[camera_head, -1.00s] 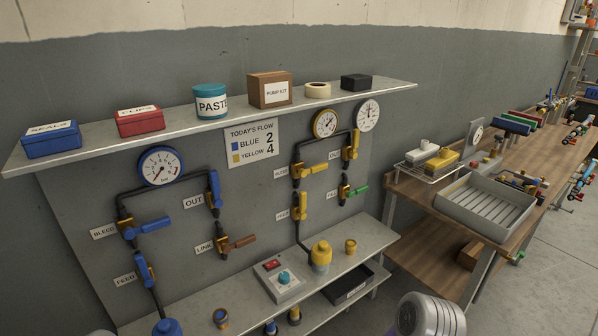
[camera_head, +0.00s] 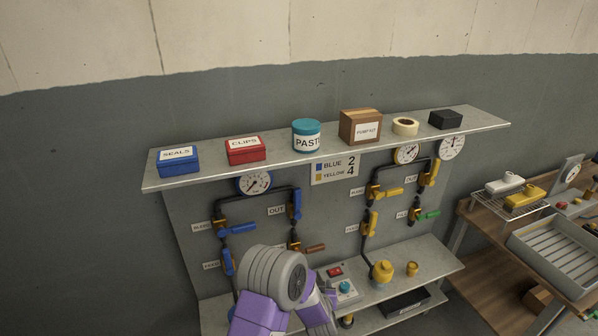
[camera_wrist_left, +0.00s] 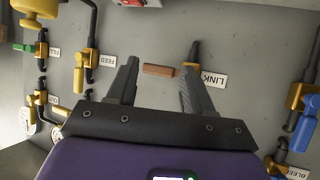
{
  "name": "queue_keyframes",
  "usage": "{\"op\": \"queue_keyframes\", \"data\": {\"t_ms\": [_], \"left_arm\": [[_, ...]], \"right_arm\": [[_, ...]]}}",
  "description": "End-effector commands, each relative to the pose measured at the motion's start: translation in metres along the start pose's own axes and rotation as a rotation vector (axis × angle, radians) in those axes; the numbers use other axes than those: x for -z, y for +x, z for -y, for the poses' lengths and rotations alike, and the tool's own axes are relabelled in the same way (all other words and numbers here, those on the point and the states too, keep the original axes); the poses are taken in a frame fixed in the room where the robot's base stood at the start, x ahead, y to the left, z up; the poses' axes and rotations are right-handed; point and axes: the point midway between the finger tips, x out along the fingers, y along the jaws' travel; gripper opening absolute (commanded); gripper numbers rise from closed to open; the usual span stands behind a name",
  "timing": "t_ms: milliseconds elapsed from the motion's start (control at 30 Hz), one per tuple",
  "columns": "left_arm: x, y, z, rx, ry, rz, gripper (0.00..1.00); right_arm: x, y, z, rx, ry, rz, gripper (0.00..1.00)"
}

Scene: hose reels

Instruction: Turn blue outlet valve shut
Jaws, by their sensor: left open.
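The blue outlet valve has a blue lever (camera_head: 296,204) on the right pipe of the blue loop, beside an OUT label (camera_head: 276,211). Its lever stands upright, in line with the pipe. My left arm rises from the bottom in the head view, its wrist below the blue loop; its fingers are not clear there. In the left wrist view, which is upside down, my left gripper (camera_wrist_left: 160,66) is open and empty. It faces the board near the brown LINK lever (camera_wrist_left: 159,70), which shows between the fingers. The blue outlet valve is not visible in that view. My right gripper is not in view.
A blue-rimmed gauge (camera_head: 254,183) sits atop the loop. Blue BLEED (camera_head: 237,229) and FEED (camera_head: 228,262) levers are at left; the brown LINK lever (camera_head: 315,248) is below OUT. The shelf (camera_head: 200,183) with boxes overhangs the board. Yellow-loop valves (camera_head: 388,192) stand to the right.

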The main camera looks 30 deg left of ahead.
Motion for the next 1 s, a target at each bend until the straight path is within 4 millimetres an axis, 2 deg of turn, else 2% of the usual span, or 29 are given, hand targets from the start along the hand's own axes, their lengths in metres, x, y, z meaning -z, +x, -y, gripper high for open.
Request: {"op": "queue_keyframes", "data": {"t_ms": [33, 100, 200, 300, 400, 500, 833, 1000], "left_arm": [[0.065, -0.011, 0.004, 0.055, -0.012, -0.108, 0.51], [0.125, -0.02, 0.013, 0.137, -0.029, -0.232, 0.51], [0.191, -0.038, 0.026, 0.24, -0.053, -0.364, 0.51], [0.233, -0.054, 0.035, 0.316, -0.073, -0.448, 0.51], [0.254, -0.063, 0.041, 0.361, -0.086, -0.491, 0.51], [0.263, -0.062, 0.045, 0.381, -0.091, -0.508, 0.51], [0.285, -0.022, 0.065, 0.382, -0.092, -0.508, 0.51], [0.292, -0.009, 0.07, 0.38, -0.091, -0.507, 0.51]], "right_arm": [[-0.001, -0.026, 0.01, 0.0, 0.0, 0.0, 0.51], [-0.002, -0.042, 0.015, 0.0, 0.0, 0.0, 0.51], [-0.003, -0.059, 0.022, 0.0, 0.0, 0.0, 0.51], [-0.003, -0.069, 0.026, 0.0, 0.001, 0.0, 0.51], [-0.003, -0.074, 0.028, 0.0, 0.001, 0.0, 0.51], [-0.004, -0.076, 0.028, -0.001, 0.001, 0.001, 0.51], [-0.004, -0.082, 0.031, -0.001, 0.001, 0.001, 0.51], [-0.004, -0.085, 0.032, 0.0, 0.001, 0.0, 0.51]]}}
